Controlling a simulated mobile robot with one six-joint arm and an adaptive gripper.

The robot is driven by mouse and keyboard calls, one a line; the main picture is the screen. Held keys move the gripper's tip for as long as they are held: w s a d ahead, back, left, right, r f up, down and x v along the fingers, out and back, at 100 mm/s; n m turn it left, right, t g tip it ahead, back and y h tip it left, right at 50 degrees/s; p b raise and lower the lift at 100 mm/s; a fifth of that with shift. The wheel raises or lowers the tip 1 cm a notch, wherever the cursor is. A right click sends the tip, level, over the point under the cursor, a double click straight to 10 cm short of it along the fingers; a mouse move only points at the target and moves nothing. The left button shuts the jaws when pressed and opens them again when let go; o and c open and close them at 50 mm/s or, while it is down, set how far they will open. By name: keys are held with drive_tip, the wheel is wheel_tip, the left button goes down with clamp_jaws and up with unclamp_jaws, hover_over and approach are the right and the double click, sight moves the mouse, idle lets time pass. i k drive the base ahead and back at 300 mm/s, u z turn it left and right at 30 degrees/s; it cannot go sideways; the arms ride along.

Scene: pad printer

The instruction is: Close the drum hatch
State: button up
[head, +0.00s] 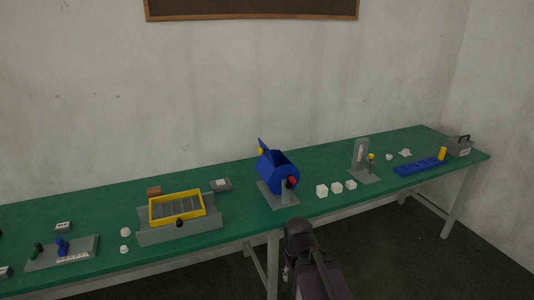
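The blue drum (279,177) stands on a grey stand with a flat base (278,200) in the middle of the green bench. Its hatch (264,149) is a thin blue flap that stands up, tilted, at the drum's upper left, so the drum's top is open. A small yellow part (261,151) sits at the hatch. A red and black knob (292,182) is on the drum's near right end. My dark arm shows at the bottom of the head view, in front of the bench. I cannot make out my gripper's fingers, so its opening is unclear.
A yellow-framed tray (203,207) on a grey base is left of the drum. White cubes (322,190) stand close to its right. A grey upright device (360,158), a blue strip (419,166) and a grey box (458,147) are farther right. The front edge is between my arm and the drum.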

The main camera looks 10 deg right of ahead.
sight(264, 149)
drive_tip(key=i, duration=0.95)
drive_tip(key=z, duration=0.15)
drive_tip(key=k, duration=0.9)
drive_tip(key=u, duration=0.2)
drive_tip(key=i, duration=0.65)
drive_tip(key=z, duration=0.05)
